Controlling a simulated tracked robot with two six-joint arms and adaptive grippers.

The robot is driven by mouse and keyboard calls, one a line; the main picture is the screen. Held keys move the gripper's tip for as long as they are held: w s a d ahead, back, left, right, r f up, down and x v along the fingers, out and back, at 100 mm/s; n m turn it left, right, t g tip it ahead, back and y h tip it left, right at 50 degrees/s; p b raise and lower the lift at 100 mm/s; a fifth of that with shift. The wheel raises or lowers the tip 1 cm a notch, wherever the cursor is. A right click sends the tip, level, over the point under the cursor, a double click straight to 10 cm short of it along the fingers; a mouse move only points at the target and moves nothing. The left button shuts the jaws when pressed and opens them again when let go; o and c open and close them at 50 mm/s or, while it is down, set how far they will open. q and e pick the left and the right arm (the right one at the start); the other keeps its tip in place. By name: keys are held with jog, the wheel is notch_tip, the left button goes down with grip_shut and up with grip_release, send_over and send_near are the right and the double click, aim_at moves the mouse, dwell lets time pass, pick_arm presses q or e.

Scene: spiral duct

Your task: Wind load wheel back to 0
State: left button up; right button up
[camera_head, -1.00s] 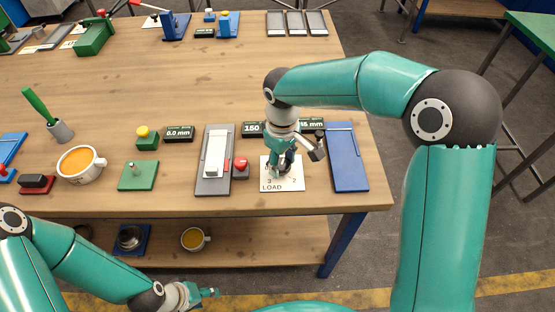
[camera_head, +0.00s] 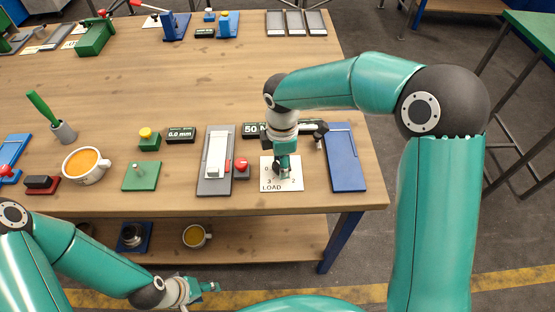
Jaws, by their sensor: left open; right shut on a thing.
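The load wheel is mostly hidden under my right gripper (camera_head: 281,174), which points down at the white LOAD plate (camera_head: 292,183) and is shut on the wheel. Figures 0, 2 and 3 show around the plate's edge. Behind it a dark display (camera_head: 251,130) shows a number starting with 50; the rest is covered by my arm. My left gripper (camera_head: 212,287) is open and empty, low in front of the table, away from the wheel.
A grey block with a white slider (camera_head: 216,158) and a red button (camera_head: 241,165) stand just left of the plate. A blue panel (camera_head: 345,165) lies to its right. The middle of the tabletop is clear.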

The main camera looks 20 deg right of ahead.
jog(key=n, duration=0.1)
jog(key=n+p, duration=0.1)
jog(key=n, duration=0.2)
jog(key=shift+w+r, duration=0.3)
jog(key=shift+w, duration=0.05)
jog(key=shift+n+p, duration=0.45)
jog(key=shift+n, duration=0.85)
jog(key=shift+f, duration=0.1)
jog(key=o, duration=1.1)
jog(key=shift+o, duration=0.2)
jog(key=shift+s+f, duration=0.1)
notch_tip(320, 180, up, 12)
